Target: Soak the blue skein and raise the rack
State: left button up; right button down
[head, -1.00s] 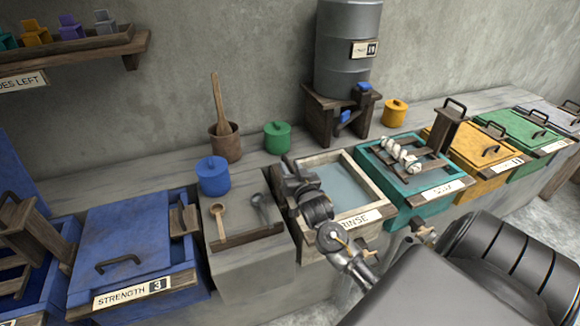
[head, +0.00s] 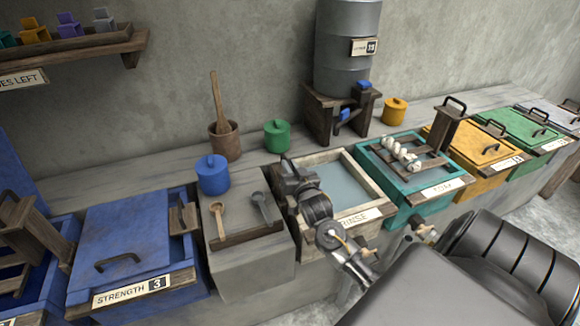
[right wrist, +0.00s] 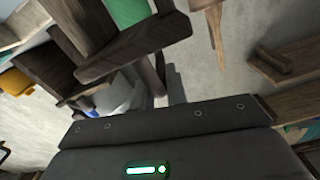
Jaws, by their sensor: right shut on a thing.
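A white skein (head: 402,153) lies on the wooden rack (head: 432,164) over the teal vat (head: 370,158). I see no blue skein. My right gripper (head: 287,166) is at the left edge of the rinse basin (head: 381,198), its fingers mostly hidden in the head view. In the right wrist view the fingers (right wrist: 165,88) meet a dark wooden bar (right wrist: 140,46). I cannot tell which piece this bar belongs to. Another rack with a tall wooden handle (head: 22,218) stands at the open blue vat at the far left. My left gripper is not in view.
A lidded blue vat (head: 140,230) marked strength 3 stands left of a stone block (head: 240,265) with two spoons. Blue (head: 212,176), green (head: 277,136) and yellow (head: 395,111) jars, a mortar (head: 224,143) and a barrel (head: 347,60) stand behind. Yellow and green lidded vats are at right.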

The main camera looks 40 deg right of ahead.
notch_tip(320, 180, down, 4)
jog(key=shift+r+b, duration=0.1)
jog(key=shift+b, duration=0.65)
jog(key=shift+f, duration=0.2)
jog(key=shift+r, duration=0.1)
jog(key=c, duration=1.8)
grip_release()
jog(key=o, duration=0.3)
jog(key=shift+a, duration=0.1)
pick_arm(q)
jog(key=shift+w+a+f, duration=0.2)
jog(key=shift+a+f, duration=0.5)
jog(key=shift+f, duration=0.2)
pick_arm(e)
jog(key=shift+o, duration=0.2)
